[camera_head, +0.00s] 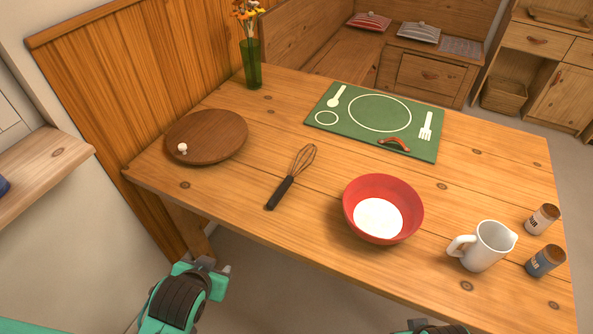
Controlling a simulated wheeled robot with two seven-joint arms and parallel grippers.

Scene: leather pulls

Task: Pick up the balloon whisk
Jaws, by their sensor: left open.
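The balloon whisk (291,177) lies on the wooden table, left of the red bowl. Its black handle points toward the table's near edge and its wire loops point away. My left gripper (217,268) is open and empty, in front of the table's near edge, below and left of the whisk and apart from it. Part of my right arm shows at the bottom edge, right of the middle; its jaws cannot be made out.
A red bowl (413,200) with white contents stands right of the whisk. A white jug (486,246) and two shakers stand at the right. A round wooden board (207,135) lies left, a green place mat (388,104) behind. A green vase (251,66) stands at the back left.

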